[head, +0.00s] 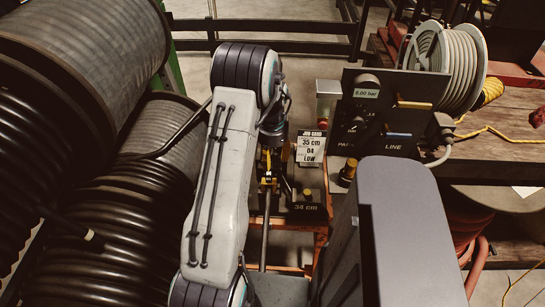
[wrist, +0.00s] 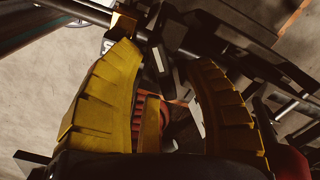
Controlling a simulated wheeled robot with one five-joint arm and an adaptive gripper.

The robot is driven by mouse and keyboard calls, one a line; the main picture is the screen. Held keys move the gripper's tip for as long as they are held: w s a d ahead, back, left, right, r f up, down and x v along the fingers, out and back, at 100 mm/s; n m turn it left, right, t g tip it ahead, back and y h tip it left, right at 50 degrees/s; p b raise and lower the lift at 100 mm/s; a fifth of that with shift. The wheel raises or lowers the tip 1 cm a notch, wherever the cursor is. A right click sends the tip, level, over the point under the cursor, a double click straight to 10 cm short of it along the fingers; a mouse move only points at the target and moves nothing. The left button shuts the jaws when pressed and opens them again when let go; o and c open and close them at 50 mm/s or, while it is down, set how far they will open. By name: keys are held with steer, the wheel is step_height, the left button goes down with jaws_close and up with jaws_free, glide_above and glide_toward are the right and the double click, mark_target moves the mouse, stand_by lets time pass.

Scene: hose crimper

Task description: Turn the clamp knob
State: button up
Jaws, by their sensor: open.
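In the wrist view my gripper (wrist: 165,55) is open, with its two yellow ridged fingers spread apart and nothing held between the tips. A red ridged round part (wrist: 178,112) shows between and beyond the fingers, partly covered by a yellow bar (wrist: 151,122); it may be the clamp knob, but I cannot tell for sure. Dark metal parts lie beyond the fingertips. In the head view my arm reaches over the bench, and a small yellow fitting (head: 268,183) on a metal rod shows below its wrist. My arm hides much of that area.
A display (head: 366,93) reads 6.00 bar on a dark panel to the right. Large black hose reels (head: 130,225) fill the left. A hose reel (head: 455,65) stands at the back right.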

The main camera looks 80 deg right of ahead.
steer(key=shift+c, duration=0.3)
jaws_close()
steer(key=shift+a+m+b, duration=0.1)
steer(key=shift+m+b, duration=0.3)
steer(key=shift+m, duration=0.4)
steer(key=shift+o, duration=0.3)
jaws_free()
steer(key=shift+r, duration=0.1)
